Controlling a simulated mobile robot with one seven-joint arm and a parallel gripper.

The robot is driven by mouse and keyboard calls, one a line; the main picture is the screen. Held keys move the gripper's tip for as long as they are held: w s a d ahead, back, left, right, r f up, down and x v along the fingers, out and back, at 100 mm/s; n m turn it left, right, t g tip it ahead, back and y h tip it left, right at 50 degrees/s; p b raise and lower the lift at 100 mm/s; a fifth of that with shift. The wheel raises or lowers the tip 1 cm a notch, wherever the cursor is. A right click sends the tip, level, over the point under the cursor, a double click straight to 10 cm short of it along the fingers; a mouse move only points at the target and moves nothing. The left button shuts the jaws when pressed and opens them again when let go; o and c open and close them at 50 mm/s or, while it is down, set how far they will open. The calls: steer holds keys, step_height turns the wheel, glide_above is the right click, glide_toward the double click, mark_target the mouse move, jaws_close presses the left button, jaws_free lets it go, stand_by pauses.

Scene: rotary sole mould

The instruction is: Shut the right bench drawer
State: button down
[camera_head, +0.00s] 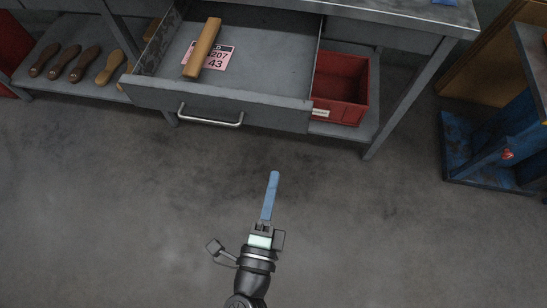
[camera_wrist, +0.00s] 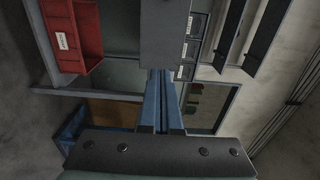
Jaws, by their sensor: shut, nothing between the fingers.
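The bench drawer (camera_head: 215,94) is grey and stands pulled out from under the bench top, with a metal bar handle (camera_head: 210,119) on its front. Inside it lie a wooden bar (camera_head: 203,48) and a pink label card (camera_head: 220,59) with dark print. My gripper (camera_head: 274,174) has blue fingers that are shut and empty. It is in front of the bench, below and to the right of the handle in the head view, apart from the drawer. In the wrist view the blue fingers (camera_wrist: 161,74) lie together, their tips near a grey panel that I cannot identify surely.
A red bin (camera_head: 341,90) sits on the lower shelf right of the drawer; it also shows in the wrist view (camera_wrist: 75,35). Several brown shoe forms (camera_head: 70,60) lie on the left shelf. A bench leg (camera_head: 405,95) and a blue stand (camera_head: 490,150) are at right. The floor in front is clear.

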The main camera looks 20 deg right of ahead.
mark_target(286, 121)
steer(key=x, duration=1.2)
steer(key=shift+b, duration=0.35)
steer(key=shift+w, duration=0.1)
